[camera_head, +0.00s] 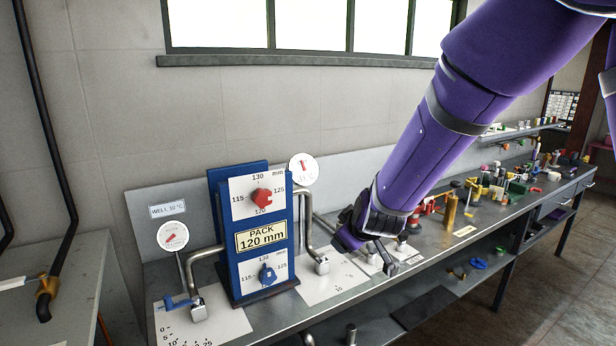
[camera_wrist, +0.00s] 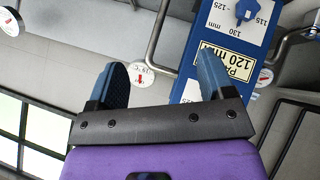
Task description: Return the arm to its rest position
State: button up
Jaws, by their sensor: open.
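My gripper (camera_wrist: 163,75) is open and empty in the wrist view, with its two blue fingers spread apart. In that view the blue panel (camera_wrist: 262,58) appears upside down behind the fingers, and the right finger overlaps its edge. In the head view my purple arm reaches down from the upper right to just right of the panel (camera_head: 224,230), above the bench. The fingers are hard to make out there. The panel has a red knob (camera_head: 262,197) above a "PACK 120 mm" label (camera_head: 261,237) and a blue knob (camera_head: 267,273) below.
A round gauge (camera_head: 302,169) stands close left of my arm, another (camera_head: 172,235) farther left. Bent pipes (camera_head: 313,226) flank the panel. Several small items (camera_head: 487,190) crowd the bench at right. The wall above the panel is clear up to the window (camera_head: 260,25).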

jog(key=s+d+r+m+g, duration=0.1)
jog(key=s+d+r+m, duration=0.2)
jog(key=s+d+r, duration=0.6)
jog(key=s+d+r+m+g, duration=0.25)
jog(key=s+d+r, duration=0.45)
jog(key=s, duration=0.4)
jog(key=s+d+r+m+h, duration=0.1)
jog(key=s+d+m, duration=0.2)
jog(key=s, duration=0.8)
jog(key=shift+s+d+h, duration=0.2)
jog(key=shift+d+h, duration=0.1)
jog(key=shift+d, duration=0.5)
